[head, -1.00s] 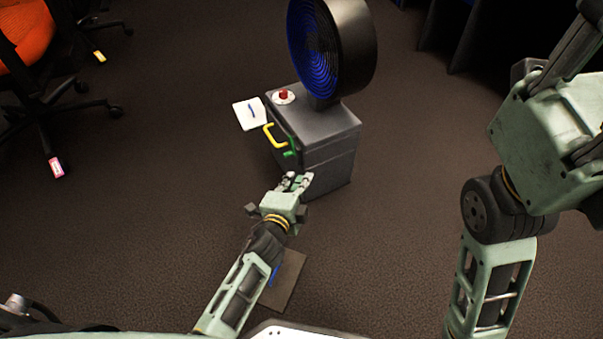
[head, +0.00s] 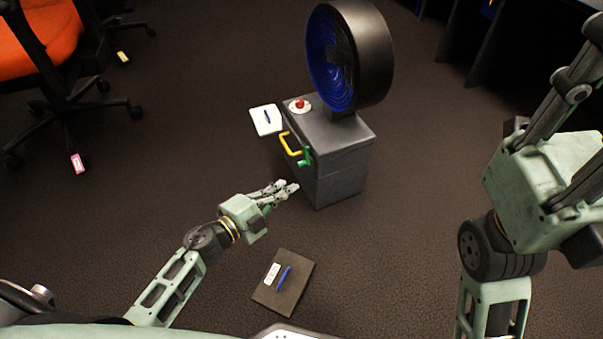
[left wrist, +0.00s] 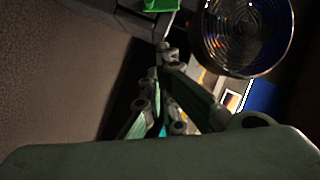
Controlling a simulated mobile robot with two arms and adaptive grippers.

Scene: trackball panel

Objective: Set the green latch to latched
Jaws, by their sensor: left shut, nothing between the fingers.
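The green latch (head: 305,158) is a small green piece on the front of a dark grey box (head: 345,160), just right of a yellow handle (head: 291,144). Whether it stands latched is too small to tell. My left gripper (head: 293,187) is shut and empty, its fingertips a little below the latch, near the box's lower front. In the left wrist view, part of a green piece (left wrist: 162,5) shows at the top edge, beyond the closed fingers (left wrist: 165,50). My right arm shows at the right, but its gripper is not in view.
A round black fan (head: 352,55) with blue inside and a red button (head: 299,105) sit on the box. A white card (head: 266,120) is at the box's left. A dark board (head: 290,298) lies on the floor. An orange chair (head: 35,45) stands far left.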

